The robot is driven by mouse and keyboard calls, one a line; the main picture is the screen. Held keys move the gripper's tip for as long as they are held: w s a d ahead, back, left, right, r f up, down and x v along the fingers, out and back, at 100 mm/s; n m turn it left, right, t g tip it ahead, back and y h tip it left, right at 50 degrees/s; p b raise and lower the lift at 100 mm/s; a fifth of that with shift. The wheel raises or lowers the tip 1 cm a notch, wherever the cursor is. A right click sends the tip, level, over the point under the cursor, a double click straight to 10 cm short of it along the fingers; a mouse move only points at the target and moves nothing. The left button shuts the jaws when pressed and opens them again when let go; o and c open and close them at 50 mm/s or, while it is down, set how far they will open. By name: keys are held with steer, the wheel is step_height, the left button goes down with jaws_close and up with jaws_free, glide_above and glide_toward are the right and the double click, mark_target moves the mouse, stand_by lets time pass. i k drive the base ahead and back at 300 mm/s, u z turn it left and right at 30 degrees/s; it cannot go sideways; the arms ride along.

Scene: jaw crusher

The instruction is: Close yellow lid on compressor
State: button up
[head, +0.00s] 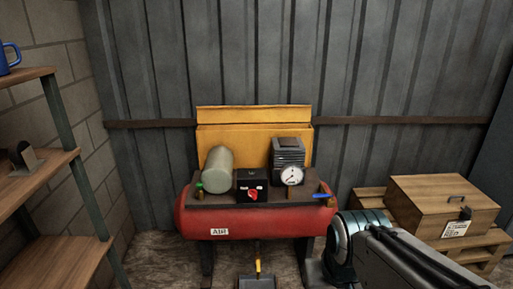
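The yellow lid (253,115) stands raised at the back of the compressor, upright behind the machinery. The compressor's red tank (256,219) carries a dark top plate. On the plate are a grey-green cylinder (218,170), a black box with a red switch (252,186), a finned motor block (288,151) and a round gauge (291,176). A blue lever (322,196) is at the plate's right end and a green knob (199,187) at its left. My arm shows at the lower right, right of the tank; my gripper's fingers are not visible.
A wooden shelf unit (38,180) with a blue mug (9,58) stands at the left. A corrugated metal wall (240,60) is close behind the compressor. A yellow-handled pedal (258,268) is below the tank.

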mark_target(291, 113)
steer(key=z, duration=0.45)
steer(key=i, duration=0.8)
steer(key=z, duration=0.55)
steer(key=i, duration=1.5)
steer(key=u, duration=0.4)
